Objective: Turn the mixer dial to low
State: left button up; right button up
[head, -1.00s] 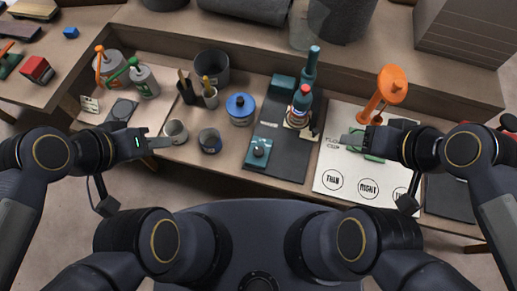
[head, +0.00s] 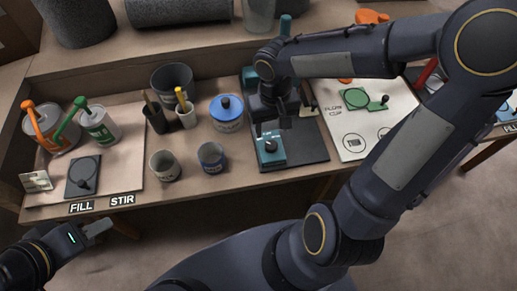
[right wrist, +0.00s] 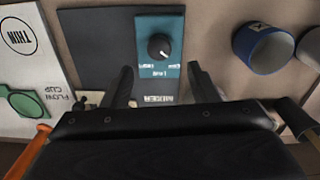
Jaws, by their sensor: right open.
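The mixer's teal control box (head: 275,158) is at the front of a dark mat on the bench. Its round black dial (head: 270,146) faces up. In the right wrist view the dial (right wrist: 160,46) is beyond my fingertips, with a small white mark on it; the small labels around it are too blurred to read. My right gripper (head: 280,117) is above and behind the box, pointing down, open and empty. Its fingers (right wrist: 162,80) are apart, not touching the dial. My right arm hides most of the mixer. My left gripper (head: 97,228) is off the bench's front edge, empty.
A grey cup (head: 164,166) and a blue cup (head: 211,158) stand left of the box. A blue-lidded can (head: 227,113) is behind them. Pump cans (head: 98,125) are at the left. A white flow-cup sheet (head: 352,125) lies to the right.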

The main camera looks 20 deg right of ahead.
aim_at(271, 144)
notch_tip(271, 144, down, 7)
jog(key=shift+f+b, duration=0.1)
jog(key=shift+b, duration=0.95)
jog(key=shift+c, duration=0.3)
jog(key=c, duration=0.9)
